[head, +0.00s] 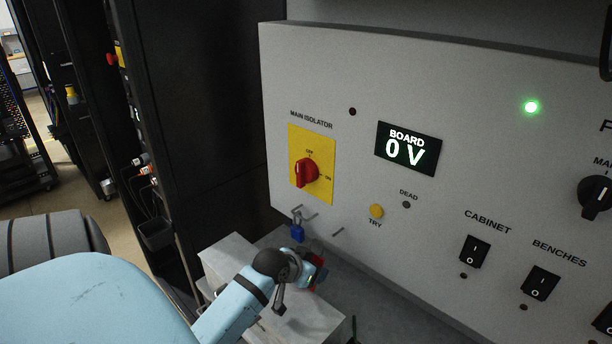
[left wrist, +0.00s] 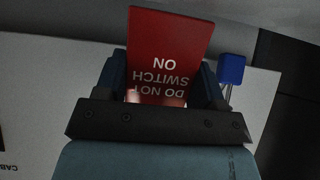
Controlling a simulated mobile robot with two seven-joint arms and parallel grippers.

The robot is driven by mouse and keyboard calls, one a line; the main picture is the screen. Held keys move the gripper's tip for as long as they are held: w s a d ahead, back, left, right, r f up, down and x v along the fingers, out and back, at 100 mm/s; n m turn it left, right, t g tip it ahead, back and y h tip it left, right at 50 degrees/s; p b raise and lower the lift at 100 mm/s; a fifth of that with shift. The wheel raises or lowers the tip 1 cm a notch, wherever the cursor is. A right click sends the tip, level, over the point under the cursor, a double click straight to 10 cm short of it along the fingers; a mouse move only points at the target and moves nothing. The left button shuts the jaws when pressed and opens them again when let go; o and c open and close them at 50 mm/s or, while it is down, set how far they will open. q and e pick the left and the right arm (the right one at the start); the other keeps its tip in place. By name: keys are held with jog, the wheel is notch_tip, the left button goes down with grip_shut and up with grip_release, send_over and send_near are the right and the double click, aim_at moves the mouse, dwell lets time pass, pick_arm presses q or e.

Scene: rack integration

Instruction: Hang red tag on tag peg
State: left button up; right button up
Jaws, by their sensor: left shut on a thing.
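My left gripper (head: 308,271) is shut on the red tag (head: 319,284), low in front of the panel and above a grey surface. In the left wrist view the red tag (left wrist: 168,50) stands out between the two fingers (left wrist: 160,85), with "DO NOT SWITCH ON" reading upside down. A thin peg (head: 338,232) sticks out of the lower panel, up and right of the gripper; the tag is apart from it. A blue padlock (head: 297,233) hangs from a metal loop (head: 304,212) left of this peg. It also shows in the left wrist view (left wrist: 232,68). My right gripper is not in view.
The panel carries a red main isolator knob (head: 306,172) on a yellow plate, a display (head: 408,149) reading "BOARD 0 V", a yellow TRY button (head: 376,211) and black rocker switches (head: 475,251). A pale box (head: 232,262) stands below. Dark racks (head: 205,120) fill the left.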

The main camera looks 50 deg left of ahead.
pick_arm(q)
jog(key=shift+w+a+f, duration=0.1)
jog(key=shift+w, duration=0.7)
jog(key=shift+w+a+f, duration=0.1)
jog(key=shift+w+a, duration=0.05)
jog(key=shift+w, duration=0.9)
jog(key=shift+w+a, duration=0.1)
jog(key=shift+w, duration=0.9)
dwell(0.8)
jog(key=shift+x, duration=0.9)
dwell(1.5)
jog(key=o, duration=1)
jog(key=b+v, duration=0.1)
jog(key=v, duration=1.3)
jog(key=shift+b, duration=0.4)
